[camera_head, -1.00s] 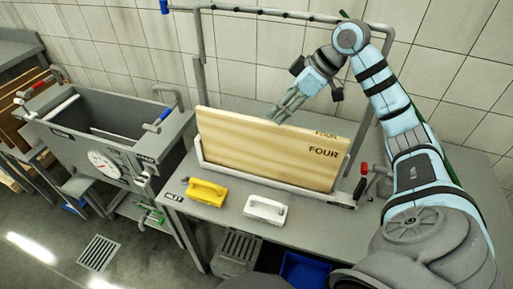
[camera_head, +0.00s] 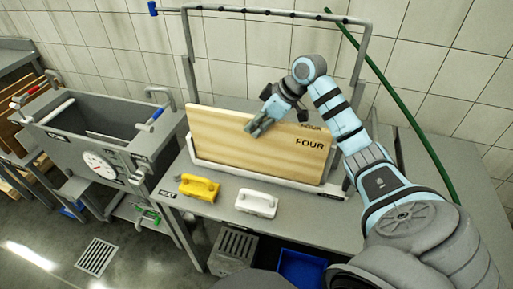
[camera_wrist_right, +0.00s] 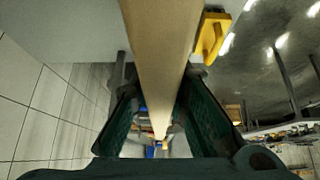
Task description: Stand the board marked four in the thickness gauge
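The board marked four (camera_head: 250,152) is a wide pale wooden slab with FOUR on its face and top edge. It stands on its long edge, tilted slightly, in a white low-walled holder (camera_head: 236,178) on the bench. My right gripper (camera_head: 256,128) is at the board's top edge, left of the lettering. In the right wrist view the board's edge (camera_wrist_right: 162,45) runs between its two dark green fingers (camera_wrist_right: 158,100); they look spread with slight gaps, and firm contact cannot be seen. I cannot pick out the thickness gauge for certain. My left gripper is out of view.
A yellow handled block (camera_head: 198,187) and a white handled block (camera_head: 257,202) sit in front of the holder. A grey tank with a dial (camera_head: 100,164) stands at left. A pipe frame (camera_head: 270,12) rises behind the board. A blue bin (camera_head: 302,268) is below the bench.

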